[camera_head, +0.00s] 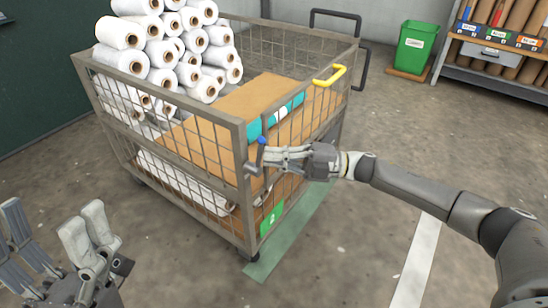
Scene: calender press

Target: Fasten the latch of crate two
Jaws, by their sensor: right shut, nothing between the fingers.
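Crate two (238,190) is a grey wire-mesh cage on castors, with a green label (271,218) marked 2 low on its right side. A small latch lever (260,153) with a blue knob stands roughly upright at its near corner post. My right gripper (268,158) reaches in from the right and is shut and empty, its fingertips right at the lever. I cannot tell whether they touch it; they partly hide the latch's lower part. My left gripper (52,232) is open and empty at the lower left, apart from the crate.
White rolls (165,50) are stacked in the crate beside a cardboard sheet (245,92). A yellow handle (330,77) sits on its right rim. A green bin (413,46) and a shelf (490,64) stand behind. The floor at right is clear.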

